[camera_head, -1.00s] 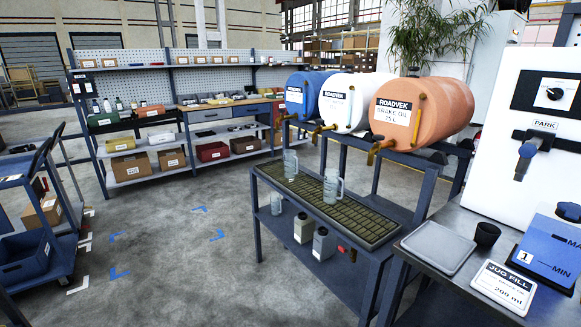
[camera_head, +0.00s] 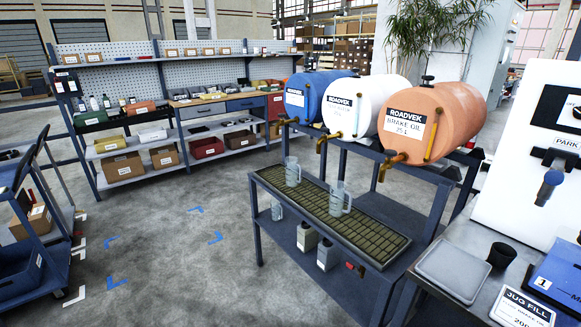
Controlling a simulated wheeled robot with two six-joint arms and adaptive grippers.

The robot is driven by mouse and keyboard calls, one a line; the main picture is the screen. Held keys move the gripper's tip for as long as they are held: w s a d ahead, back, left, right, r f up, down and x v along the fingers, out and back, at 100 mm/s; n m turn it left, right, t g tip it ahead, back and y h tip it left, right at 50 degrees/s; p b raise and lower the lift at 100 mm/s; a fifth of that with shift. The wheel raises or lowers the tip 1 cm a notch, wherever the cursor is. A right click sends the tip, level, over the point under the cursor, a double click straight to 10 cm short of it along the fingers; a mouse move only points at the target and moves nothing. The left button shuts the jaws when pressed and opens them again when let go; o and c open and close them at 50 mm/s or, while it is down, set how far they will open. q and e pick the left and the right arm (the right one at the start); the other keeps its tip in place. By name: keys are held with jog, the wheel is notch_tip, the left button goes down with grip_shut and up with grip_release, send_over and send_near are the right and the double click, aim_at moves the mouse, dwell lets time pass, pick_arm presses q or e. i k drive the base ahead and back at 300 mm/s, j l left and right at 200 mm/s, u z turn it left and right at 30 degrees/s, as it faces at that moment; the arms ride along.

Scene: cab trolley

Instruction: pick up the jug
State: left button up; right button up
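Two clear jugs with handles stand upright on the slatted drip tray under the barrels. One jug (camera_head: 293,172) is at the tray's far left part, below the blue barrel's tap. The other jug (camera_head: 339,199) is nearer, around the middle of the drip tray (camera_head: 372,239). A third clear vessel (camera_head: 277,209) is on the shelf below and is partly hidden by the tray's edge. Which jug the task means cannot be told. Neither of my grippers is in view.
A blue barrel (camera_head: 314,96), a white barrel (camera_head: 362,104) and an orange brake oil barrel (camera_head: 433,120) with taps overhang the tray. A bench with a grey plate (camera_head: 454,272) and black cup (camera_head: 501,256) is at right. A blue trolley (camera_head: 38,252) stands left; floor between is open.

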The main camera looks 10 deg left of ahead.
aim_at(292, 165)
jog(key=i+j, duration=0.35)
jog(key=i+j+z, duration=0.1)
jog(key=i+j, duration=0.3)
jog(key=i+j+z, duration=0.1)
jog(key=i+j, duration=0.25)
jog(key=j, duration=0.2)
jog(key=i+j, duration=0.3)
jog(key=j, duration=0.2)
jog(key=i+j+z, duration=0.1)
jog(key=i+j, duration=0.25)
jog(key=j, duration=0.15)
